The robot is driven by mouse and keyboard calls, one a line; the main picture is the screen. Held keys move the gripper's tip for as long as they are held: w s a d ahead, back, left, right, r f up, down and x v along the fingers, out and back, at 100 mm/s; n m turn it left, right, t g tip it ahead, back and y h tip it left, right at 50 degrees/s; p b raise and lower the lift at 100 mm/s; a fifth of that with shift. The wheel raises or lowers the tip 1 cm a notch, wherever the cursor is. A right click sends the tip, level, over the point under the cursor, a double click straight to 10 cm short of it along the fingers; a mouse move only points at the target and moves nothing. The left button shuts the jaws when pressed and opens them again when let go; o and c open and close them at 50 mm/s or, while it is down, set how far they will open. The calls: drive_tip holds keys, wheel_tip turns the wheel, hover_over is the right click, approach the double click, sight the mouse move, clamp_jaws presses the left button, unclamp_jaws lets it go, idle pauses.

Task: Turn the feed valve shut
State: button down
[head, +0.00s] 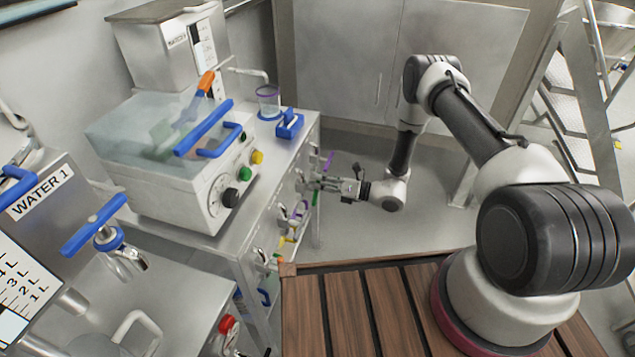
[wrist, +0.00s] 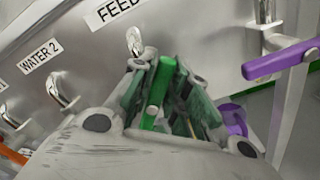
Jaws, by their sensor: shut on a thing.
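The feed valve is a green lever handle (wrist: 157,92) below a label that reads "FEED" (wrist: 118,10) in the wrist view. My gripper (wrist: 168,98) has its fingers on both sides of this green handle and is shut on it. The fingers hide much of the valve there.
A purple lever (wrist: 282,60) stands close to the right of my gripper. To the left are a "WATER 2" label (wrist: 39,58) and metal hooks. In the head view, more coloured handles line the bench front, and a wooden slatted deck (head: 345,305) lies nearby.

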drive_tip(key=m, duration=0.3)
drive_tip(key=f+m, duration=0.1)
drive_tip(key=shift+w+d+m, duration=0.15)
drive_tip(key=shift+w+m, duration=0.15)
drive_tip(key=shift+w+d+f+m, duration=0.1)
drive_tip(key=shift+f+m, duration=0.1)
drive_tip(key=shift+m, duration=0.65)
drive_tip(key=shift+a+f+m, duration=0.1)
drive_tip(key=shift+f+m, duration=0.1)
drive_tip(key=shift+m, duration=0.7)
drive_tip(key=shift+w+d+f+m, duration=0.1)
drive_tip(key=shift+f+m, duration=0.1)
drive_tip(key=shift+m, duration=0.65)
drive_tip(key=c, duration=1.4)
unclamp_jaws()
drive_tip(key=shift+s+d, duration=0.1)
drive_tip(key=v, duration=1.1)
drive_tip(key=shift+s+d, duration=0.15)
drive_tip(key=shift+d, duration=0.2)
